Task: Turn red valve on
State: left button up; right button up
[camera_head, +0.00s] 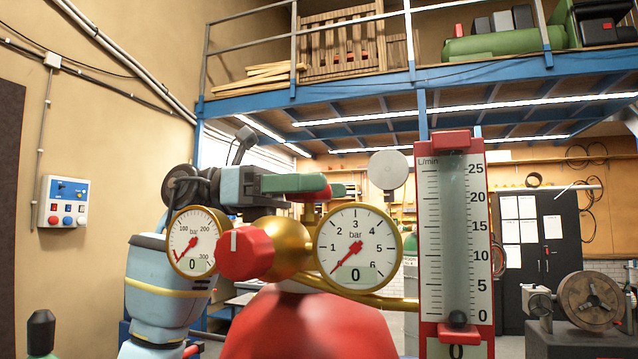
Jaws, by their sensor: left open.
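The red valve (245,254) is a faceted red knob with a white mark on its upper face. It sits on the front left of a brass regulator body (287,247), between two round white gauges. The left gauge (193,243) and the right gauge (356,246) each have a red needle at the low end and a 0 below. My left arm comes up from the lower left, behind the left gauge. My left gripper (305,186) is open above and behind the regulator, apart from the red knob. Its fingertips are partly hidden. My right gripper is not in view.
A red cylinder (310,325) stands below the regulator. A tall flowmeter (478,240) with a red frame stands to the right, its ball at the bottom. A control box (63,202) hangs on the left wall. A machine chuck (590,300) stands at the right.

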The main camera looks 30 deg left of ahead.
pick_arm(q)
jog(key=shift+d, duration=0.45)
jog(key=shift+w, duration=0.1)
jog(key=shift+c, duration=0.2)
jog(key=c, duration=0.9)
jog(key=shift+r+n+t+p, duration=0.1)
jog(key=shift+n+t+p, duration=0.25)
jog(key=shift+t, duration=0.25)
jog(key=shift+c, duration=0.2)
jog(key=shift+n+t+y+p, duration=0.3)
jog(key=shift+n+t+y, duration=0.3)
jog(key=shift+t, duration=0.3)
jog(key=shift+a+n+t, duration=0.1)
jog(key=shift+n+t, duration=0.25)
jog(key=shift+t, duration=0.05)
jog(key=n+t+y, duration=0.2)
jog(key=t, duration=0.1)
jog(key=shift+w, duration=0.25)
jog(key=shift+a+n+t+y, duration=0.1)
jog(key=shift+n+t+y, duration=0.5)
jog(key=shift+n+t, duration=0.1)
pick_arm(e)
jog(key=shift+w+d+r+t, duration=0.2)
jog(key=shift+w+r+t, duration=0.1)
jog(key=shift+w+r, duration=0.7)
pick_arm(q)
jog(key=shift+w, duration=0.1)
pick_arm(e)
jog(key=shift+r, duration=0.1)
